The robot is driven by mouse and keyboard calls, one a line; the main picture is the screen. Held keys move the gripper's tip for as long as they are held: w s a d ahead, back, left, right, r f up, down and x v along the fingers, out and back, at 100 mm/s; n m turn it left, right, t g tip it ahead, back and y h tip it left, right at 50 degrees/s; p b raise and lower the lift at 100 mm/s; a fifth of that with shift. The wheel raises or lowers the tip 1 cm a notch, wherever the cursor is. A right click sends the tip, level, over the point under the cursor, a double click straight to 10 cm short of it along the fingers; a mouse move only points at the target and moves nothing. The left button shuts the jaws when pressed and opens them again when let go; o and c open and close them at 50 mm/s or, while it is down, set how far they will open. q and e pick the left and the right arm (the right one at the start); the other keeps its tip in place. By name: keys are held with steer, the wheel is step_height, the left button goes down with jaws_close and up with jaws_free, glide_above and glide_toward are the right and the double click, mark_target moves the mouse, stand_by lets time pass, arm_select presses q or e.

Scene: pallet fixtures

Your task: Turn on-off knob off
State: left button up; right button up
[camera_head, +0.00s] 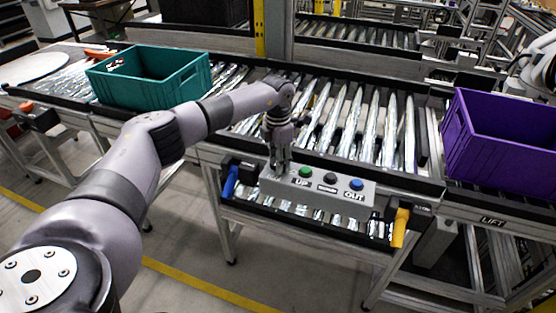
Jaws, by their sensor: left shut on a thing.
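A grey control box (318,192) is fixed to the front of the roller conveyor. On its top are a green button (305,172) by the word UP, a dark button (330,177) with a label too small to read, and a blue button (356,184) by OUT. My left gripper (280,168) points down at the box's left end, left of the green button. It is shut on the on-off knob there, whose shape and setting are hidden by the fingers. My right gripper is out of view.
A teal crate (122,94) stands on the conveyor at left, and a purple crate (470,150) at right. A blue handle (230,181) and a yellow handle (400,228) flank the box. The rollers (355,120) behind it are empty.

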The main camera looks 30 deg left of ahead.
arm_select(q)
steer(key=o, duration=1.2)
steer(key=shift+c, duration=0.2)
steer(key=shift+r, duration=0.1)
step_height(320, 180, up, 12)
